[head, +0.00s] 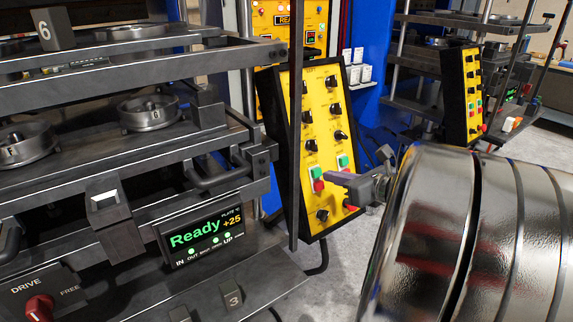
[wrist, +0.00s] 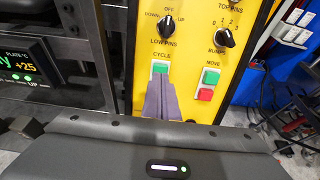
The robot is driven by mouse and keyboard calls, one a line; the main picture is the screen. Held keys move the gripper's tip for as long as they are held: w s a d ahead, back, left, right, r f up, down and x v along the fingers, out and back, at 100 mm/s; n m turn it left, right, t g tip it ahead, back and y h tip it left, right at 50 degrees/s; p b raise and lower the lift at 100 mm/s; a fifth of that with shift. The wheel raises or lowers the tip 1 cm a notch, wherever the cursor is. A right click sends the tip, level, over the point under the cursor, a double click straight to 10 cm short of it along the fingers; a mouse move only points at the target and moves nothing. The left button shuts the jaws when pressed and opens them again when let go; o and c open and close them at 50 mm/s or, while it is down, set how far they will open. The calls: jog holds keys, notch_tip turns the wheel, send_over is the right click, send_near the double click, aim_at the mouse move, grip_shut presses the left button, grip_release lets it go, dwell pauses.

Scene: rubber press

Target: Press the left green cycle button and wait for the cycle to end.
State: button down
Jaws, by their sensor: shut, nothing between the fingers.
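The yellow control panel (head: 318,130) stands right of the press. Its left green cycle button (head: 316,172) sits above a red button. In the wrist view the green button (wrist: 160,67) shows under the CYCLE label, with its lower part hidden by my fingers. My gripper (wrist: 160,80) is shut and empty, its tips at the lower edge of that button. I cannot tell whether they touch it. In the head view my gripper (head: 332,178) reaches the panel from the right. The press display (head: 203,237) reads "Ready" and "+25" in green and yellow.
The MOVE pair, green (wrist: 211,76) over red (wrist: 205,95), is just right of my fingers. Black knobs (wrist: 227,38) sit above. A dark vertical post (head: 295,120) crosses the panel's left side in the head view. A second yellow panel (head: 473,95) stands farther right.

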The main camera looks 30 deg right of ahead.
aim_at(316, 173)
jog(key=shift+x, duration=1.45)
